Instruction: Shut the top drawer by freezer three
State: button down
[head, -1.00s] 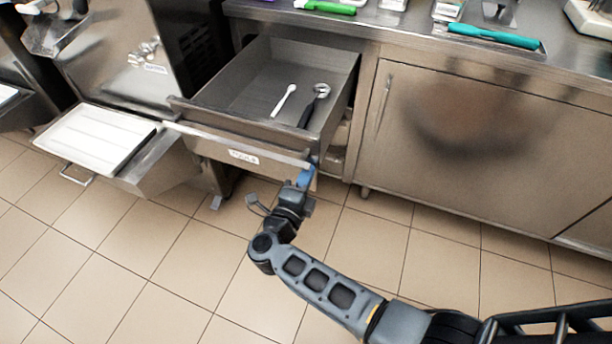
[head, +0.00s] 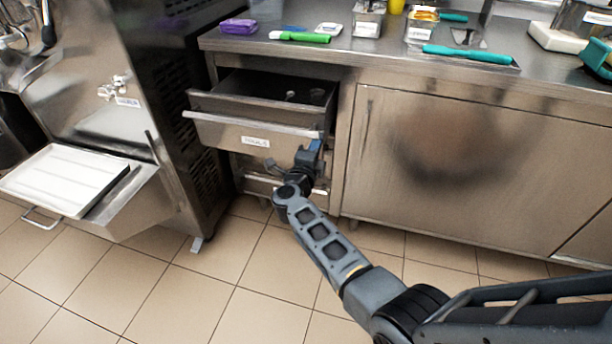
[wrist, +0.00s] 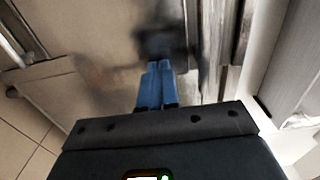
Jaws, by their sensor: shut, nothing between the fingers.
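The top drawer (head: 222,131) is a steel drawer under the counter, with a label and a bar handle on its front. It stands partly open, with a spoon-like tool (head: 290,95) and a darker item in shadow inside. My gripper (head: 316,146) is shut and empty, its blue fingers at the right end of the drawer front. They look to be against or very close to it; contact cannot be told for sure. In the wrist view the shut blue fingers (wrist: 156,85) point at a blurred steel surface.
A freezer (head: 100,90) with a white tray (head: 62,180) on a protruding shelf stands left of the drawer. A closed cabinet door (head: 460,165) is on the right. Tools, including a teal spatula (head: 466,54), lie on the counter (head: 380,42). Tiled floor in front is clear.

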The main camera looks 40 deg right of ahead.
aim_at(330, 112)
jog(key=b+x, duration=1)
jog(key=x, duration=0.8)
jog(key=shift+b, duration=0.4)
jog(key=shift+w+d+r, duration=0.1)
jog(key=shift+d+r, duration=0.05)
jog(key=shift+r, duration=0.1)
